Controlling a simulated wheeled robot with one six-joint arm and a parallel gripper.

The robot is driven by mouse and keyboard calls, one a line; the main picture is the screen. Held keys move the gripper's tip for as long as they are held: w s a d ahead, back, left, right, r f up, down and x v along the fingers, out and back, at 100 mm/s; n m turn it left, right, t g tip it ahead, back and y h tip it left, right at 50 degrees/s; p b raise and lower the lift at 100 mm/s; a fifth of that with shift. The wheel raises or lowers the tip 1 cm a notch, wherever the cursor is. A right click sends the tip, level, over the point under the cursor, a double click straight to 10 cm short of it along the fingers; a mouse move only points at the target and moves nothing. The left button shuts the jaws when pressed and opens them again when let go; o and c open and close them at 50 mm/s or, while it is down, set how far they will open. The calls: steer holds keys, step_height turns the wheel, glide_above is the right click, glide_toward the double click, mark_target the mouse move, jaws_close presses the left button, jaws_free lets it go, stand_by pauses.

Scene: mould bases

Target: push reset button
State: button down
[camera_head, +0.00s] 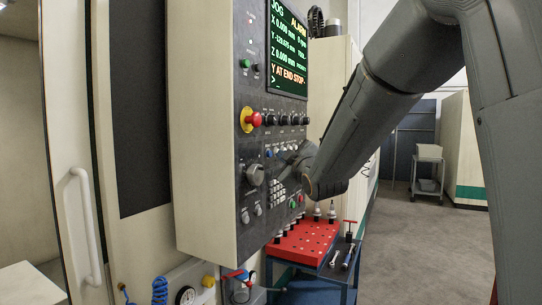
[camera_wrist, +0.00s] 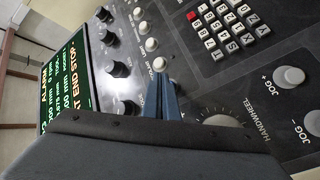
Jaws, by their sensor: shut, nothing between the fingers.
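The machine's control panel (camera_head: 240,190) faces my arm. In the head view its upper row of small buttons holds a blue button (camera_head: 268,153) and paler ones beside it. No label reading "reset" is legible in either view. My gripper (camera_wrist: 163,78) is shut and empty, its fingertips close to the panel face just below a white round button (camera_wrist: 158,64). I cannot tell whether the tips touch the panel. In the head view my gripper (camera_head: 286,168) is small and partly blends with the panel. The fingers hide part of the panel behind them.
The screen (camera_head: 288,50) shows an alarm and "Y AT END STOP". A red emergency stop knob (camera_head: 251,119) juts out. A keypad (camera_wrist: 228,25), the handwheel (camera_head: 255,174) and several knobs surround my gripper.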

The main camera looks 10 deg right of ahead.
steer(key=shift+w+a, duration=0.1)
steer(key=shift+a, duration=0.05)
steer(key=shift+w+a+b, duration=0.15)
steer(key=shift+a+b, duration=0.05)
steer(key=shift+b, duration=0.2)
steer(key=shift+w+a, duration=0.25)
steer(key=shift+a, duration=0.05)
stand_by(0.9)
stand_by(0.3)
steer(key=shift+s+d+b, duration=0.3)
steer(key=shift+s+d, duration=0.2)
steer(key=shift+d, duration=0.15)
steer(key=shift+s+d, duration=0.75)
steer(key=shift+d, duration=0.25)
steer(key=shift+s+d, duration=0.7)
steer(key=shift+d, duration=0.3)
